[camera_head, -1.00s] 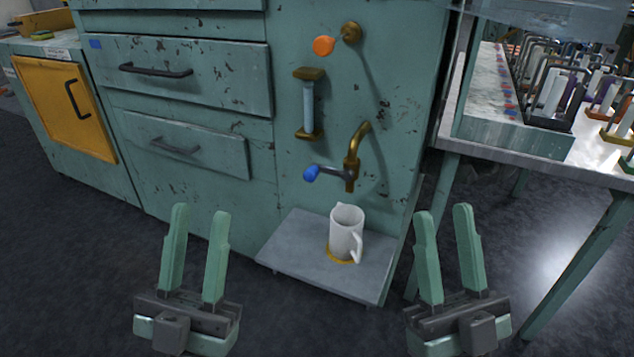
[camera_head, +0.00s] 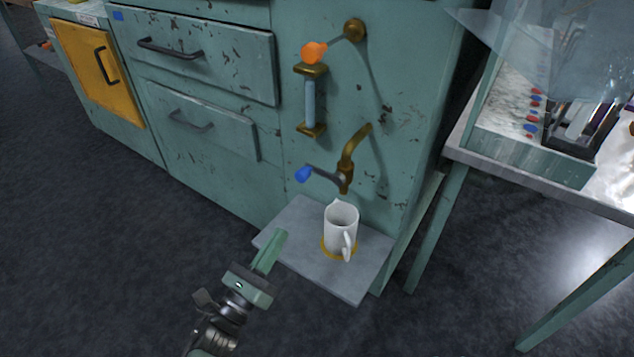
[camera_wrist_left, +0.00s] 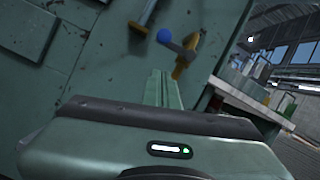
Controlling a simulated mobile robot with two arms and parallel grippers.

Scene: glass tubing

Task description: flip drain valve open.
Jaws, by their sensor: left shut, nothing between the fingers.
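The brass drain tap (camera_head: 352,157) sticks out of the green cabinet front. Its valve lever has a blue knob (camera_head: 303,174) and points left and outward from the tap. A white jug (camera_head: 341,228) stands beneath the spout. My left gripper (camera_head: 281,236) is shut and empty, lower than the blue knob and left of the jug, apart from both. In the left wrist view, my shut fingers (camera_wrist_left: 161,76) point toward the blue knob (camera_wrist_left: 164,36) and the tap (camera_wrist_left: 187,58), with a gap between. My right gripper is out of view.
A second lever with an orange knob (camera_head: 314,52) sits above a sight glass (camera_head: 310,103) on the cabinet. A grey shelf (camera_head: 290,240) juts out under the jug. A bench (camera_head: 560,185) stands at the right. The floor at left is clear.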

